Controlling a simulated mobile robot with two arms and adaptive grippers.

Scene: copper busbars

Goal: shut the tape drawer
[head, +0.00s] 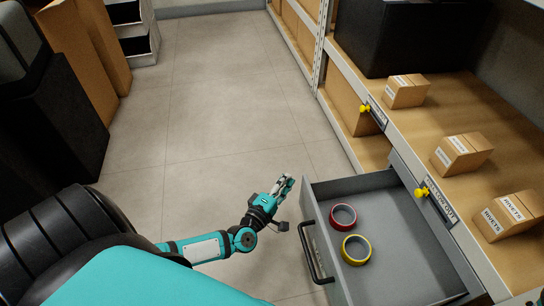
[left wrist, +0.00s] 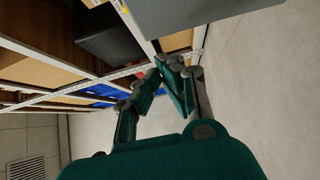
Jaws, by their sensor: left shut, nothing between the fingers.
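The tape drawer (head: 405,222) is a grey drawer pulled out from the wooden shelf unit. A red tape roll (head: 343,216) and a yellow tape roll (head: 356,250) lie inside it. Its dark bar handle (head: 311,253) is on the front panel facing left. My left gripper (head: 287,182) is shut and empty, just left of the drawer's far front corner and apart from the handle. In the left wrist view the gripper's fingers (left wrist: 172,72) show close together, with a grey panel, likely the drawer, at the top.
Small cardboard boxes (head: 462,152) stand on the wooden shelf above the drawer. A large black box (head: 405,38) is at the back of it. Yellow knobs (head: 421,192) sit on the shelf edge. Tall dark and brown boxes (head: 85,50) stand at left. The floor (head: 220,110) between is clear.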

